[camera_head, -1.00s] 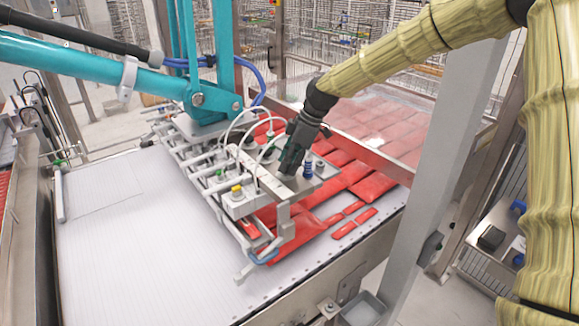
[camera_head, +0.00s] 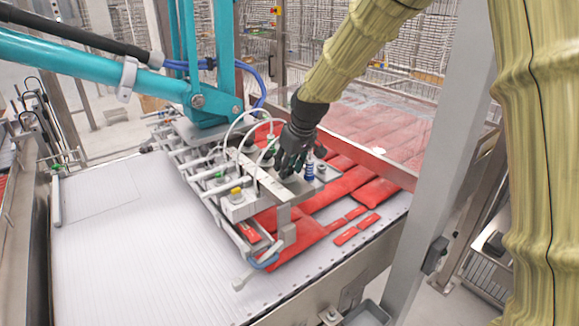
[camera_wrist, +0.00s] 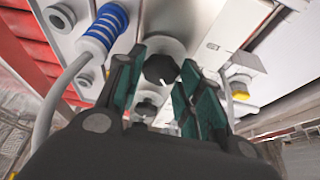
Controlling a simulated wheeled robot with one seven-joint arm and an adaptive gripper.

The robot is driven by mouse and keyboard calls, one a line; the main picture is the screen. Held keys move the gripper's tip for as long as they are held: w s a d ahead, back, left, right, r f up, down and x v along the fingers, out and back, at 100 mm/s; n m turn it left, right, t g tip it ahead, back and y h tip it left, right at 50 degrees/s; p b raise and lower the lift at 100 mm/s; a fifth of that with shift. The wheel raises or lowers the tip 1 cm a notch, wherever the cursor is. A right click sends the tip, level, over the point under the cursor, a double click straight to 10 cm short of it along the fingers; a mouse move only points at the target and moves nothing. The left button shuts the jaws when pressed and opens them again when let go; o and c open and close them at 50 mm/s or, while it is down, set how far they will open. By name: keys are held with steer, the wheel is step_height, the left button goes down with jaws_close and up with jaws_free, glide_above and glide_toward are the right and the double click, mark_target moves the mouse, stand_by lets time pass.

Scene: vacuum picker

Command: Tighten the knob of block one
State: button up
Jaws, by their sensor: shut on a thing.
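A black knob (camera_wrist: 159,69) sits on a round pale metal base in the wrist view. My gripper (camera_wrist: 161,62) is shut on the knob, with its green-padded fingers on either side of it. In the head view my gripper (camera_head: 284,170) reaches down onto the grey metal plate of the vacuum picker (camera_head: 238,207), and its fingers hide the knob. I cannot read any label telling which block this is.
Red packs (camera_head: 378,192) lie on the right of the white conveyor (camera_head: 130,240). A teal picker arm (camera_head: 90,65) stands at left, and a grey post (camera_head: 425,170) at right.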

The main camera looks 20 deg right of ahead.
steer(key=m+h, duration=0.1)
steer(key=m, duration=0.2)
steer(key=shift+w+a+r, duration=0.1)
steer(key=shift+a+r, duration=0.05)
steer(key=shift+a+m+h+p, duration=0.1)
steer(key=shift+m+h+p, duration=0.55)
steer(key=shift+m, duration=1.45)
steer(key=shift+h, duration=0.25)
steer(key=shift+c, duration=0.2)
steer(key=o, duration=1)
steer(key=shift+o, duration=0.2)
steer(key=v, duration=1.1)
steer(key=shift+r, duration=0.35)
steer(key=shift+a, duration=0.1)
steer(key=shift+f, duration=0.1)
